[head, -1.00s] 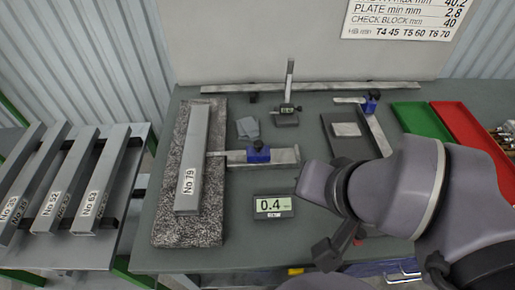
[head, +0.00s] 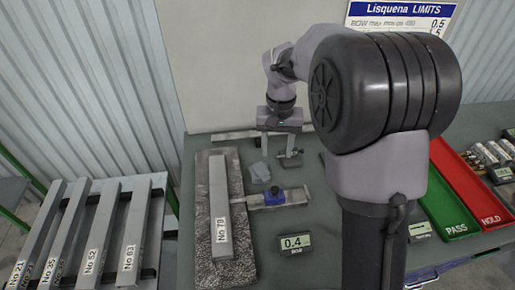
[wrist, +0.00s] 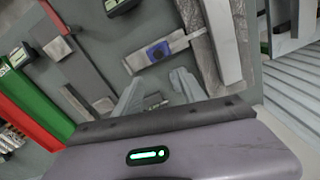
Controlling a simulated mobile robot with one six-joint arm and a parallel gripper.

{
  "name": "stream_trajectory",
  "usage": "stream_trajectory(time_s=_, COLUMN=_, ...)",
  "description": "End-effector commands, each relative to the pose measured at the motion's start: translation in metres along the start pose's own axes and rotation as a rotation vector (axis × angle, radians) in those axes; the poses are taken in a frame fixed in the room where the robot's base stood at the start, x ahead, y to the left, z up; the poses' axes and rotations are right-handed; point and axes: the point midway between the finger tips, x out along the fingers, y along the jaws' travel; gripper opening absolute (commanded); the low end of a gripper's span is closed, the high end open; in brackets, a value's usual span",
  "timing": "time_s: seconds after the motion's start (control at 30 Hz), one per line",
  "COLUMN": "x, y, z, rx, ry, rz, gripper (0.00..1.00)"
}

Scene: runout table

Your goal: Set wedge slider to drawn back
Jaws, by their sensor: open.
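A blue block (head: 273,196) sits on a flat steel strip (head: 295,192) beside the granite plate; I take it to be the wedge slider. The strip's thin end reaches left towards the bar marked No 79 (head: 219,195); I cannot tell whether they touch. The wrist view also shows the blue block (wrist: 157,51) on its strip. My gripper (head: 279,148) is open and empty, fingers down, over the back of the table, behind the blue block. In the wrist view my gripper's fingers (wrist: 157,86) are apart, with the block beyond their tips.
A display reading 0.4 (head: 295,243) stands in front of the strip. Granite plate (head: 241,265) lies left, green tray (head: 446,197) and red tray (head: 472,183) right. My arm hides the table's middle right.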

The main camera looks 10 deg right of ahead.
Motion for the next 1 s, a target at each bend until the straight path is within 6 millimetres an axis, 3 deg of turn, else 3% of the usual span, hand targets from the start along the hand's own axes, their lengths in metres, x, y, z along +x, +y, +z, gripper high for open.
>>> stream_trajectory(time_s=0.17, x=0.041, y=0.0, z=0.0, rx=-0.001, ry=-0.007, rz=0.002, gripper=0.48)
stream_trajectory(time_s=0.4, x=0.115, y=0.0, z=0.001, rx=-0.001, ry=-0.006, rz=0.001, gripper=0.48)
stream_trajectory(time_s=0.6, x=0.159, y=0.0, z=0.001, rx=0.0, ry=-0.004, rz=0.0, gripper=0.48)
stream_trajectory(time_s=0.77, x=0.174, y=0.0, z=0.0, rx=0.0, ry=-0.002, rz=0.001, gripper=0.48)
stream_trajectory(time_s=1.0, x=0.175, y=0.0, z=0.0, rx=0.0, ry=-0.001, rz=0.0, gripper=0.48)
